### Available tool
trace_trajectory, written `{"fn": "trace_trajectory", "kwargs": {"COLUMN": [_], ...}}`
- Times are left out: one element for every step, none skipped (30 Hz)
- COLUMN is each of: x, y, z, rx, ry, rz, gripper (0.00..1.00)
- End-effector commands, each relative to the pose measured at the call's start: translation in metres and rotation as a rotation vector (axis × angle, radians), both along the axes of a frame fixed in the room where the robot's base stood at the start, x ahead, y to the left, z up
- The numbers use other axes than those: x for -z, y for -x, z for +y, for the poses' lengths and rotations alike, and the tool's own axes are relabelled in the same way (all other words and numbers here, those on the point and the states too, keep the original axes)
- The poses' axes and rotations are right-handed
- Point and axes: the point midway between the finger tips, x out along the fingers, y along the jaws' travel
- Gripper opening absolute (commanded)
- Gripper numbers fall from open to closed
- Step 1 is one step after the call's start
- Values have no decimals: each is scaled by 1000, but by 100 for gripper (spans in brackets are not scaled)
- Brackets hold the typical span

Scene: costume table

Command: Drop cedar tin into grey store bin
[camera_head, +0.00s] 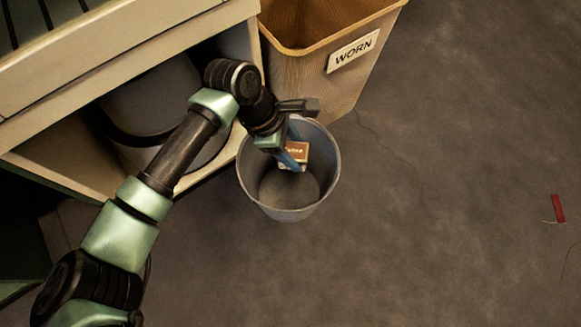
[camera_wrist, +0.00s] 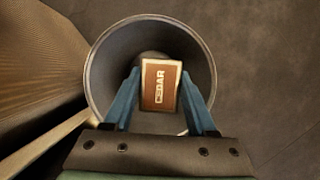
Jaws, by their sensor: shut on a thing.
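The cedar tin (camera_wrist: 160,84) is a small box with a reddish-brown face and the word CEDAR on it. It also shows in the head view (camera_head: 296,152). My gripper (camera_wrist: 161,92) is shut on the tin, with one blue finger on each side of it. In the head view my gripper (camera_head: 293,157) is over the mouth of the round grey store bin (camera_head: 290,213). In the wrist view the bin's rim (camera_wrist: 93,62) surrounds the tin. The visible bin floor looks empty; the tin and fingers hide part of it. The tin's exact height against the rim is unclear.
A tan woven bin labelled WORN (camera_head: 322,85) stands just behind the grey bin. A pale table (camera_head: 110,60) with a shelf space below is at the left. A red scrap (camera_head: 558,208) lies on the otherwise clear floor at right.

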Motion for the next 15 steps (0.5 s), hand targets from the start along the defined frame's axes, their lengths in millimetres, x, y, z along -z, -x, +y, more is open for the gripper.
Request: {"fn": "trace_trajectory", "kwargs": {"x": [10, 14, 19, 23, 27, 32, 35, 38, 42, 44, 45, 47, 47, 48, 47], "y": [0, 0, 0, 0, 0, 0, 0, 0, 0, 0, 0, 0, 0, 0, 0], "z": [0, 0, 0, 0, 0, 0, 0, 0, 0, 0, 0, 0, 0, 0, 0], "rx": [0, 0, 0, 1, 1, 1, 1, 1, 1, 1, 0, 0, 0, 1, 1], "ry": [1, 1, 1, 0, 0, 0, 0, 0, 1, 1, 1, 0, 0, 0, 0], "rz": [0, 0, 0, 0, 0, -1, -1, -1, -1, -1, -1, -1, -1, -1, -1], "gripper": [0, 0, 0, 0, 0, 0, 0, 0, 0, 0, 0, 0, 0, 0, 0]}}
